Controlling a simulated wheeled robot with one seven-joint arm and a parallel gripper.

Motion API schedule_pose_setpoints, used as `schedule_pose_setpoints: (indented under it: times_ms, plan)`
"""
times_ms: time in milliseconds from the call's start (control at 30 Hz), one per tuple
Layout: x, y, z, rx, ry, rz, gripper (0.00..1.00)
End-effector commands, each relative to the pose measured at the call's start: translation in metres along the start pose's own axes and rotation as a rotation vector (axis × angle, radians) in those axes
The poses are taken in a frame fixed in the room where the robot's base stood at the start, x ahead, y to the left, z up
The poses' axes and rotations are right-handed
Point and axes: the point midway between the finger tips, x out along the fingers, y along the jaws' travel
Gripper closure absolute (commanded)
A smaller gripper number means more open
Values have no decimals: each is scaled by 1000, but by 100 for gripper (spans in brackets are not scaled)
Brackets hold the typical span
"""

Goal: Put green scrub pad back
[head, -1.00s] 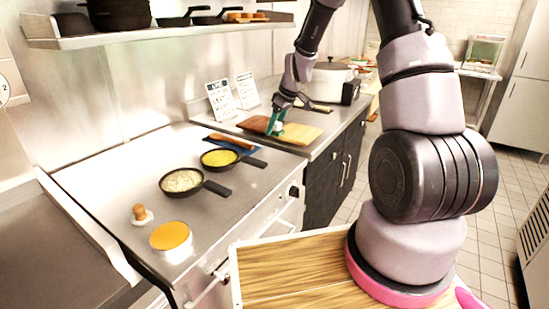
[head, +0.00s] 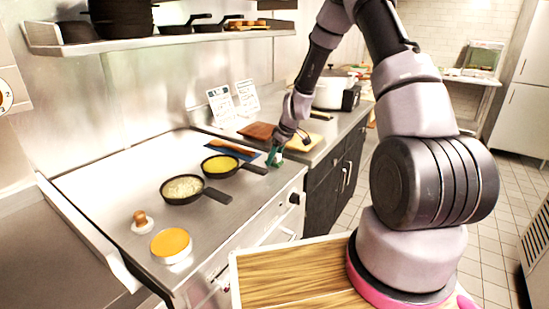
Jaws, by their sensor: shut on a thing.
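The green scrub pad (head: 272,158) is in my gripper (head: 278,150), which is shut on it. Both are small in the head view, and the gripper covers part of the pad. They are at the right end of the steel cooktop, close to the handle tip of the pan with yellow food (head: 222,163). I cannot tell whether the pad touches the surface. A blue mat (head: 240,155) with a brown item on it lies at the back of the cooktop, left of the gripper.
A pan with pale food (head: 183,188), a wooden-knobbed item (head: 142,221) and an orange-topped round tin (head: 171,244) stand left on the cooktop.

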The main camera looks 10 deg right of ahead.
Motion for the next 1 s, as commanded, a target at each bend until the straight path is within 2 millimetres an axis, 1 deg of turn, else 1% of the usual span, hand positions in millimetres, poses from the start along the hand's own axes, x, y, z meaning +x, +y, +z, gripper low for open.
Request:
schedule_pose_setpoints:
  times_ms: [67, 100, 133, 167, 467, 567, 667, 1000]
  plan:
    - [2, 0, 1, 1, -1, -1, 100]
    - [2, 0, 1, 1, 0, -1, 32]
    - [2, 0, 1, 1, 0, -1, 21]
    - [2, 0, 1, 1, 0, -1, 14]
    - [1, 0, 0, 0, 0, 0, 14]
    - [-5, 1, -1, 0, 1, 2, 14]
    - [-18, 1, -1, 0, 2, 2, 14]
    - [-90, 1, -1, 0, 2, 4, 14]
